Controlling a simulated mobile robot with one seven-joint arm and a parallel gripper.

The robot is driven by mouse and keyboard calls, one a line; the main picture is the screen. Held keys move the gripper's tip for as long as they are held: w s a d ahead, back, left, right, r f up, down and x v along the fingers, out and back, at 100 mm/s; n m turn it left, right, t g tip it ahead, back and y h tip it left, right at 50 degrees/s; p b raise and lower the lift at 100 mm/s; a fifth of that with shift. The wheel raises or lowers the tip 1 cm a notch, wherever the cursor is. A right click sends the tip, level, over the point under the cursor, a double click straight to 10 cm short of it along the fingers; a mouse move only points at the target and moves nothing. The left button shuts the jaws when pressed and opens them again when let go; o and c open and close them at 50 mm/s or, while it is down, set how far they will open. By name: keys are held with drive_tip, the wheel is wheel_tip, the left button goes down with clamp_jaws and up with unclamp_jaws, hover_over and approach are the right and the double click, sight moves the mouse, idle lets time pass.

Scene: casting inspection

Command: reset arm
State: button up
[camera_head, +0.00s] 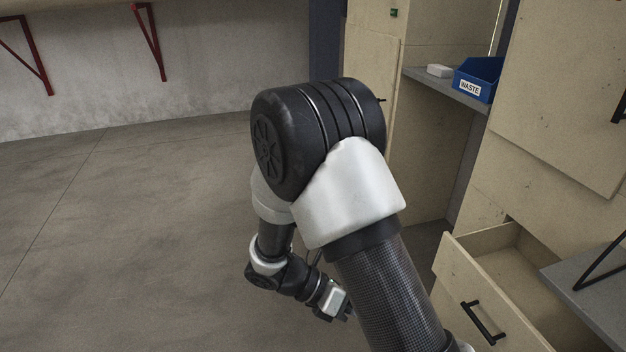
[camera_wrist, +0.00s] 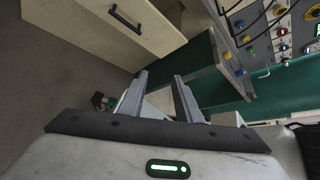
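My arm fills the middle of the head view, bent at a large black-and-white joint. It folds down so that my gripper (camera_head: 348,313) hangs low, left of the open drawer. In the wrist view the two fingers of my gripper (camera_wrist: 159,76) stand apart with nothing between them. No object is held. Part of the forearm is hidden behind the upper links in the head view.
A wooden drawer (camera_head: 462,290) stands open at lower right, beside a grey surface (camera_head: 590,285). A blue WASTE bin (camera_head: 478,77) and a white block (camera_head: 440,70) sit on a shelf. A control panel (camera_wrist: 275,35) shows at right in the wrist view. The left floor (camera_head: 130,220) is clear.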

drive_tip(key=s+r+m+t+y+p, duration=0.2)
drive_tip(key=r+m+y+p, duration=0.2)
drive_tip(key=r+m, duration=0.4)
drive_tip(key=s+r+m+t+y+p, duration=0.2)
drive_tip(key=r+m, duration=0.6)
drive_tip(key=r, duration=0.8)
drive_tip(key=s+r+m+t+y+p, duration=0.3)
drive_tip(key=r+m+y+p, duration=0.3)
drive_tip(key=r, duration=0.6)
drive_tip(key=m, duration=0.2)
drive_tip(key=shift+m+t, duration=0.4)
drive_tip(key=shift+d, duration=0.25)
